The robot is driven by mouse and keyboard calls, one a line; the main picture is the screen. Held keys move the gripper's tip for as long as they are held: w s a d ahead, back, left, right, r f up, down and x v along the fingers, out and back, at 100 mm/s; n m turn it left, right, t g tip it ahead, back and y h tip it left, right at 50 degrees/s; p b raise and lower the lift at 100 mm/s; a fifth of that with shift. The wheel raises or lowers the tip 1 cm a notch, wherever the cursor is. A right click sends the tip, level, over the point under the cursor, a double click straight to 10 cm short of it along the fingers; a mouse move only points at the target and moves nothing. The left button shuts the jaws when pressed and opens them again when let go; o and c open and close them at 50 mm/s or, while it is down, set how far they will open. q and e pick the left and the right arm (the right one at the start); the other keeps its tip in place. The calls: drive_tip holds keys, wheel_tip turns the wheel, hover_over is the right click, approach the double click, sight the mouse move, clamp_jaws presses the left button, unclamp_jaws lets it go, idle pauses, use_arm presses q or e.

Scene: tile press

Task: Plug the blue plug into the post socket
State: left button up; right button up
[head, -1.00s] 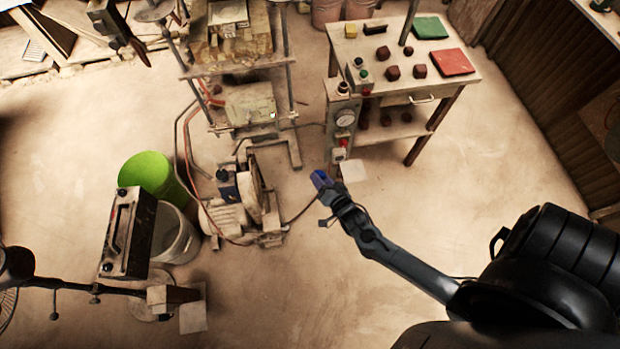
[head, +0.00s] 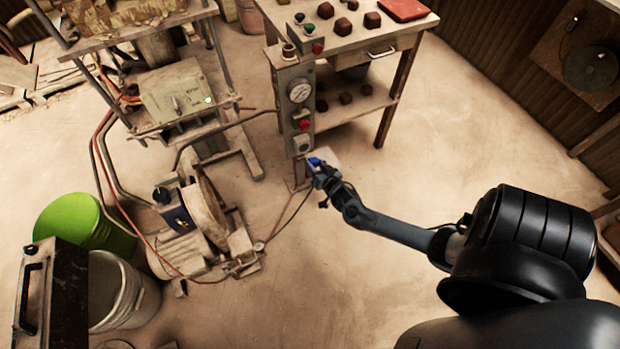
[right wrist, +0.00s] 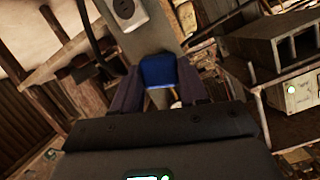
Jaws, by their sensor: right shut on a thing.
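The blue plug (head: 315,163) is held in my right gripper (head: 318,170), low in front of the control post (head: 296,110). In the right wrist view the blue plug (right wrist: 158,72) sits between the two dark fingers, shut on its sides, with a cable at its near end. The post socket (head: 302,143) is a pale outlet low on the post, below a red button. In the right wrist view the socket (right wrist: 124,10) is near the top edge, up and left of the plug. The plug looks apart from the socket. My left gripper is out of view.
A worktable (head: 340,40) with dark lumps stands beside the post. A motor with a wheel (head: 205,215) and hoses stands left of my gripper. A green bucket (head: 75,225) and a grey bucket (head: 120,290) are at lower left. The floor at right is clear.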

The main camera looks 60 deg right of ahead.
drive_tip(key=w+d+f+n+b, duration=0.1)
drive_tip(key=w+d+f+b, duration=0.1)
drive_tip(key=f+b, duration=0.4)
drive_tip(key=w+d+f+h+b, duration=0.1)
drive_tip(key=d+f+b, duration=0.4)
drive_tip(key=b, duration=0.5)
drive_tip(key=shift+w+f+n+g+b, duration=0.3)
drive_tip(key=shift+w+f+n, duration=0.1)
drive_tip(key=shift+w+f, duration=0.35)
drive_tip(key=shift+w+d+f+h+b, duration=0.1)
drive_tip(key=shift+f+h+b, duration=0.3)
drive_tip(key=shift+b, duration=0.1)
drive_tip(key=shift+n, duration=0.3)
drive_tip(key=shift+r, duration=0.1)
drive_tip(key=shift+w+d+b, duration=0.5)
drive_tip(key=shift+w+b, duration=0.3)
drive_tip(key=shift+w+d+b, duration=0.55)
drive_tip(key=shift+w+b, duration=0.25)
drive_tip(key=shift+w+d+b, duration=0.5)
drive_tip(key=shift+w+b, duration=0.3)
